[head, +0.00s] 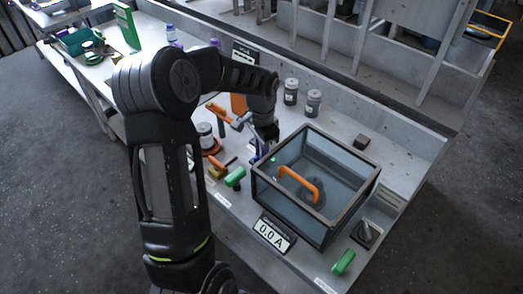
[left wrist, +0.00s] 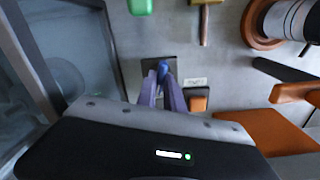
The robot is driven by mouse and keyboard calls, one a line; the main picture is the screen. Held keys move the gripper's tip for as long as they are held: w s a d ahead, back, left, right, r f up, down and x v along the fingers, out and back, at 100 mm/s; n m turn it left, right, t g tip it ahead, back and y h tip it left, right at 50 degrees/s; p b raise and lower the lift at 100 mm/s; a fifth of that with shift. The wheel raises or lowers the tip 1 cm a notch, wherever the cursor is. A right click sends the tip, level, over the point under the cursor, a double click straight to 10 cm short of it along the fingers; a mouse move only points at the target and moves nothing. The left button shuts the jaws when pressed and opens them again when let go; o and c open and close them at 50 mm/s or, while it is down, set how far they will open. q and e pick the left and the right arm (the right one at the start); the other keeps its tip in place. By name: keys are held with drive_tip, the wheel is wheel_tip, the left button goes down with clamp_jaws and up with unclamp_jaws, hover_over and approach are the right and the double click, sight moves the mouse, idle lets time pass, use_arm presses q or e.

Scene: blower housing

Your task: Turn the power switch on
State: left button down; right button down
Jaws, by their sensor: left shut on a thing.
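A small switch with a blue-tipped lever (left wrist: 163,67) stands on a dark square plate (left wrist: 152,77) beside a small label in the left wrist view. My left gripper (left wrist: 161,92) is shut on the blue lever, with a fingertip on each side of it. In the head view my left gripper (head: 262,150) points down at the bench just left of the glass-sided box, and the lever is mostly hidden by it. The display (head: 274,233) in front of the box reads 0.0 A. My right gripper is not in view.
The dark-framed box (head: 335,205) with an orange handle (head: 299,184) stands close to the gripper's right. A rotary knob (head: 366,234) and a green-handled part (head: 343,262) lie at the front right. Two grey jars (head: 313,103) stand behind. Tools lie left of the gripper.

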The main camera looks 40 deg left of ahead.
use_arm(q)
drive_tip(key=shift+m, duration=1.2)
drive_tip(key=c, duration=1.5)
unclamp_jaws()
drive_tip(key=shift+o, duration=0.2)
wheel_tip(320, 180, up, 8)
drive_tip(key=shift+f+b, duration=0.1)
drive_tip(key=shift+b, duration=0.2)
